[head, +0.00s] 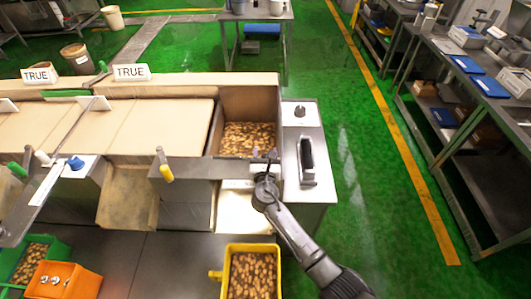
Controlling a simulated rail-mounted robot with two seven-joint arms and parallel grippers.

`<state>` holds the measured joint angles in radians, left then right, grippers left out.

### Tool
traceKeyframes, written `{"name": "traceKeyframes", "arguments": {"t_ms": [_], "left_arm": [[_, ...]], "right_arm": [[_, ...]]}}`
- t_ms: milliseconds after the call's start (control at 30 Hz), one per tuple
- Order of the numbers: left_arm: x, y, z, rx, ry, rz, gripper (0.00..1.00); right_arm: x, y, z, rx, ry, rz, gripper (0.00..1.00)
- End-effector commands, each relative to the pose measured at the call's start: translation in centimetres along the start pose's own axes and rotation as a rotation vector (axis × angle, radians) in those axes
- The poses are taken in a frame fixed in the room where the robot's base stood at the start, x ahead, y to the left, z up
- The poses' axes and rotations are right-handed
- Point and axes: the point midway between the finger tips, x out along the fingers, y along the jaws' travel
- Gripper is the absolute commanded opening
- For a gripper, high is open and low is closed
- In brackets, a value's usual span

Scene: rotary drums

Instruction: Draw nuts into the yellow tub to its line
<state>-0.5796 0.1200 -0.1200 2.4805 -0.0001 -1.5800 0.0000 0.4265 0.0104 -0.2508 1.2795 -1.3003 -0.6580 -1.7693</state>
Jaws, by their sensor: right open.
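The yellow tub (225,268) stands at the bottom centre of the head view, below a pale outlet (240,212). Brown nuts (253,272) lie in it; its line cannot be made out. More nuts (245,136) lie in an open cardboard-coloured bin behind the outlet. My right gripper (264,160) is open at the front edge of that bin, above and behind the tub. It is small and dark, and whether it touches the metal front there cannot be told. My left gripper is not in view.
A yellow-tipped lever (165,172) stands left of the right gripper. A metal box with a black handle (307,152) is close on the right. A green tub of nuts (32,262) and an orange box (62,281) stand at lower left. Green floor lies open at right.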

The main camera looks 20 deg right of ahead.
Motion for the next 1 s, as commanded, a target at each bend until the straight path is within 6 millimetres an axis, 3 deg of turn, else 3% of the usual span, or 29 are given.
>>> {"name": "traceKeyframes", "arguments": {"t_ms": [467,1000], "left_arm": [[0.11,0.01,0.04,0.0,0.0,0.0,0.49],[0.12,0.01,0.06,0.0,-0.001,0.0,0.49]], "right_arm": [[0.76,-0.01,0.03,0.001,0.0,0.0,0.53],[0.74,-0.02,0.02,0.0,0.0,0.0,0.01]]}}
